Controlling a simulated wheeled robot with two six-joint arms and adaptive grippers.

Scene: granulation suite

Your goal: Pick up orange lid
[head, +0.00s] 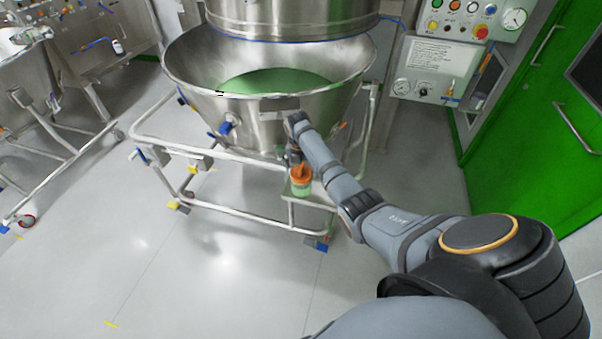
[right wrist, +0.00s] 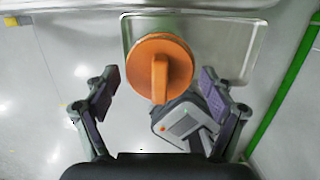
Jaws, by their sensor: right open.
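I cannot tell the exact gap between fingertips and lid. In the head view my right gripper (head: 294,156) is just above the lid, partly hidden by my arm. My left gripper is not in view.
A large steel bowl (head: 190,80) with green powder is behind, on a railed cart (head: 235,206). The floor at left front is clear.

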